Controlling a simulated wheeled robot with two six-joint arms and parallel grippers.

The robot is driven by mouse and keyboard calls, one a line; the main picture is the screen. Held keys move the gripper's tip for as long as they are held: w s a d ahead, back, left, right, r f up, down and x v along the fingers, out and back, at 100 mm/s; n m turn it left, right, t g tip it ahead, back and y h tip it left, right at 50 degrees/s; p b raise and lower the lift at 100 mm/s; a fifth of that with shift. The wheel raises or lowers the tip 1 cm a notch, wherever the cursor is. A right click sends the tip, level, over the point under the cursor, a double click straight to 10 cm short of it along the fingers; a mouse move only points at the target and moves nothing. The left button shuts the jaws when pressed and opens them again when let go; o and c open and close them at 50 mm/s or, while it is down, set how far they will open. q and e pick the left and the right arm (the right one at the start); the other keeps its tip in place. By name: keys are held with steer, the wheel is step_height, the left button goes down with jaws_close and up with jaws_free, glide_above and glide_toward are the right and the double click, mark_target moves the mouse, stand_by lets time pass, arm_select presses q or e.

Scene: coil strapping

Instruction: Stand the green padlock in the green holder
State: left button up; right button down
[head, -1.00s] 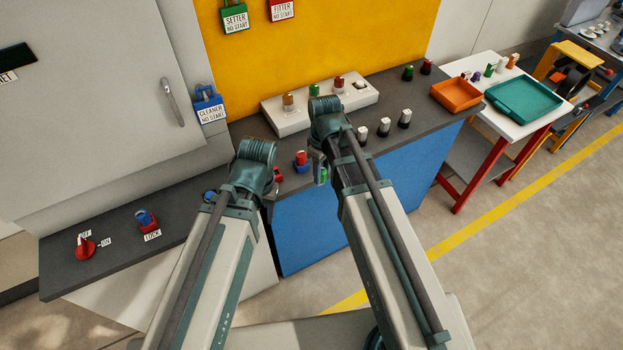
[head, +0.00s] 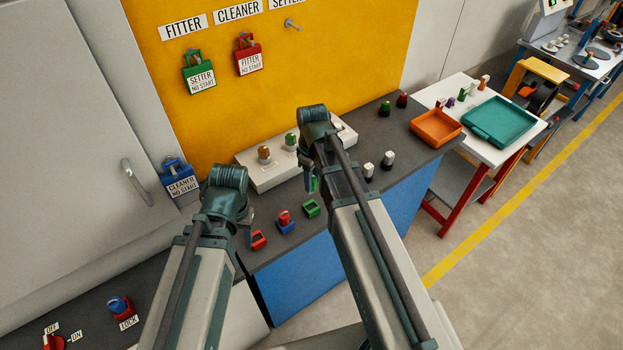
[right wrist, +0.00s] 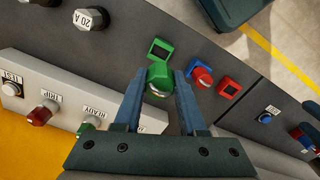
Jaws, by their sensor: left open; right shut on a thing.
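The green padlock (right wrist: 158,76) is between the fingers of my right gripper (right wrist: 160,88) in the right wrist view, its metal shackle toward the gripper. It also shows in the head view (head: 314,184), partly hidden by the gripper. The green holder (right wrist: 161,51), with a dark square recess, lies just beyond the padlock in the wrist view. In the head view the holder (head: 311,208) is on the dark bench top, with the padlock above and behind it. I cannot tell if they touch. My left gripper (head: 247,236) is open and empty near the red holder.
A blue holder (head: 289,227) carrying a red piece and a red holder (head: 259,240) are left of the green holder. A pale control box (head: 250,173) with coloured lamps stands behind. An orange tray (head: 436,128) sits at the bench's right end.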

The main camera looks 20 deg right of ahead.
mark_target(312, 192)
arm_select(q)
steer(key=shift+f, duration=0.2)
arm_select(e)
steer(key=shift+f, duration=0.15)
arm_select(q)
step_height(312, 192, down, 6)
steer(key=b, duration=0.6)
steer(key=shift+r, duration=0.25)
arm_select(e)
step_height(312, 192, down, 6)
steer(key=shift+r, duration=0.25)
arm_select(q)
steer(key=shift+f, duration=0.2)
arm_select(e)
steer(key=shift+f, duration=0.25)
arm_select(q)
steer(key=shift+f+b, duration=1.7)
steer(key=shift+b, duration=0.15)
arm_select(e)
steer(key=shift+f, duration=1.65)
arm_select(q)
steer(key=shift+r, duration=0.1)
arm_select(e)
steer(key=shift+c, duration=2)
jaws_free()
steer(key=shift+r, duration=0.1)
arm_select(q)
steer(key=shift+r, duration=0.1)
arm_select(e)
steer(key=shift+r, duration=0.1)
